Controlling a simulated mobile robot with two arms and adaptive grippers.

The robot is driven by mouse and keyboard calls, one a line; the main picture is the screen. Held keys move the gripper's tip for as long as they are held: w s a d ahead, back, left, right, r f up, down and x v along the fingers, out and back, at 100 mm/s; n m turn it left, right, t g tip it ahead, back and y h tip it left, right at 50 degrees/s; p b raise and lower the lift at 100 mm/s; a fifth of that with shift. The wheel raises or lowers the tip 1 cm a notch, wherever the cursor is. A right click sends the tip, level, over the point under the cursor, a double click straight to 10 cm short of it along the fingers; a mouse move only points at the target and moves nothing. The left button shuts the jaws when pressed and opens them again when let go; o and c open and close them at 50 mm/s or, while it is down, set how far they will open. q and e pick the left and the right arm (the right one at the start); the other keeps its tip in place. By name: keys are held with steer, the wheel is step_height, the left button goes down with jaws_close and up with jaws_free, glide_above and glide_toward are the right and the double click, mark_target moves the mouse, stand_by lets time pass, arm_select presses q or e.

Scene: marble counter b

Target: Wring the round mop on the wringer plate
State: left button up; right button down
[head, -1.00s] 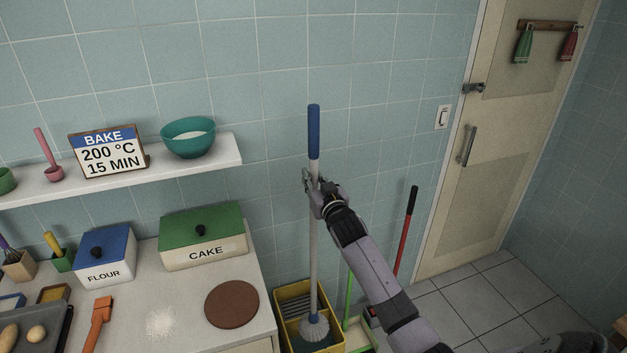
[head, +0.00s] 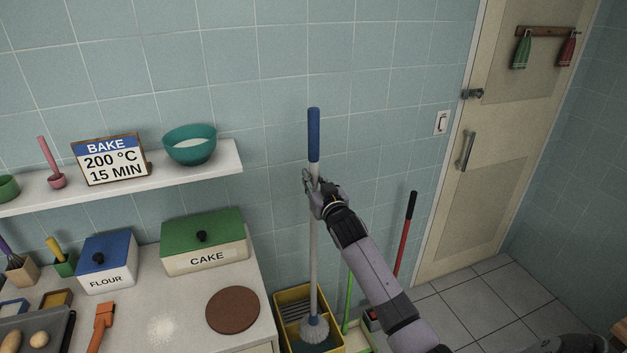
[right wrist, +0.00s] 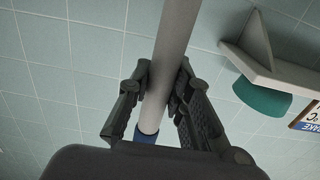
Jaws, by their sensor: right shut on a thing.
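The round mop (head: 314,250) stands upright, with a blue grip at the top, a pale grey pole and a round grey-white head (head: 314,328) at the bottom. My right gripper (head: 312,184) is shut on the pole just below the blue grip. In the right wrist view the two fingers (right wrist: 160,92) press on the pole (right wrist: 172,45) from both sides. The mop head is in the yellow bucket (head: 282,296), at its front part by the slatted wringer plate (head: 294,308). I cannot tell whether the head touches the plate. My left gripper is not in view.
The counter at left carries a flour box (head: 106,262), a cake box (head: 204,243) and a brown round board (head: 233,310). A shelf (head: 215,163) with a teal bowl (head: 190,144) is above. A red-handled tool (head: 405,235) stands right of my arm. Tiled floor lies by the door.

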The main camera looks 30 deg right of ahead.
steer(key=shift+r, duration=0.15)
stand_by(0.4)
steer(key=shift+w+d+b, duration=0.15)
steer(key=shift+w+b, duration=0.15)
steer(key=shift+w, duration=0.1)
steer(key=f+b+x, duration=0.2)
steer(key=b+x, duration=1.5)
steer(key=b, duration=0.1)
steer(key=shift+w+d, duration=0.3)
stand_by(0.4)
steer(key=shift+f, duration=0.1)
